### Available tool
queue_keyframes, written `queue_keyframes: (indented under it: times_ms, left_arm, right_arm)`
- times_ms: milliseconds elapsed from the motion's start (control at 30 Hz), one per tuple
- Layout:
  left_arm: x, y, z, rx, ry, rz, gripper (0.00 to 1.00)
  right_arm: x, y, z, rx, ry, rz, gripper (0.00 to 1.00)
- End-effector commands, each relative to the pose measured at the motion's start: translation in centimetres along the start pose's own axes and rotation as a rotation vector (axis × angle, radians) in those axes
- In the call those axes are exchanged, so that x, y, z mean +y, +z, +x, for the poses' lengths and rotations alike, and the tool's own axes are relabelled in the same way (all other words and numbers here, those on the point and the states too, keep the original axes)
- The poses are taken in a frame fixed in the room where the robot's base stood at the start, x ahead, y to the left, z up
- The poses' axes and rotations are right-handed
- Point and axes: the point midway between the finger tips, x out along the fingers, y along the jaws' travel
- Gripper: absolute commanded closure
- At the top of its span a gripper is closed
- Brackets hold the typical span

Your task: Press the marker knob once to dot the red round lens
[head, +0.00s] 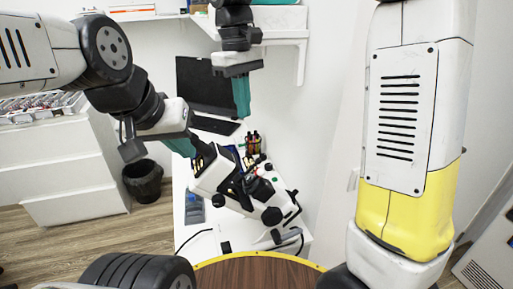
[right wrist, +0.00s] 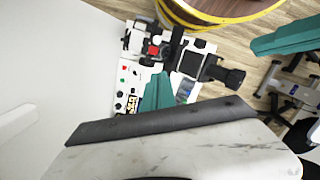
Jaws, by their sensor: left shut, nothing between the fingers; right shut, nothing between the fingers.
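A white and black eye-test instrument (head: 222,172) stands tilted on the white table in the head view, with several black knobs. It also shows in the right wrist view (right wrist: 190,62), where a small red round piece (right wrist: 153,50), likely the red lens, sits among its black parts. I cannot tell which knob is the marker knob. My left gripper (head: 182,147) is shut and empty, just up and left of the instrument; contact is unclear. My right gripper (head: 241,100) is shut and empty, pointing down above the table; its teal fingers also show in the right wrist view (right wrist: 157,92).
A dark monitor (head: 200,85) and keyboard (head: 214,125) are at the table's back. A pen holder (head: 253,142) and a bottle (head: 194,210) stand near the instrument. A black bin (head: 143,181) is left.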

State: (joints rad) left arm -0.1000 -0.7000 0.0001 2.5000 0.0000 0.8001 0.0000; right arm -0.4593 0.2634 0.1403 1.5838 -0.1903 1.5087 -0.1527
Motion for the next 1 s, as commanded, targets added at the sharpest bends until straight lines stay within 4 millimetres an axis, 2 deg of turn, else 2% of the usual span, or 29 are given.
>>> queue_keyframes:
  times_ms: [167, 267, 700, 800, 1000]
  left_arm:
    - [0.0, 0.0, 0.0, 0.000, 0.000, 0.000, 1.00]
    - [0.0, 0.0, 0.0, 0.000, 0.000, 0.000, 1.00]
    - [0.0, 0.0, 0.0, 0.000, 0.000, 0.000, 1.00]
    - [0.0, 0.0, 0.0, 0.000, 0.000, 0.000, 1.00]
    - [0.0, 0.0, 0.0, 0.000, 0.000, 0.000, 1.00]
  right_arm:
    - [0.0, 0.0, 0.6, -0.001, -0.001, 0.001, 1.00]
    - [0.0, 0.1, 1.8, -0.003, -0.001, 0.001, 1.00]
    - [0.0, 0.5, 10.6, -0.002, -0.001, 0.002, 1.00]
    - [0.0, 1.6, 11.6, 0.000, -0.001, 0.002, 1.00]
    - [0.0, 2.7, 12.7, 0.000, -0.001, 0.002, 1.00]
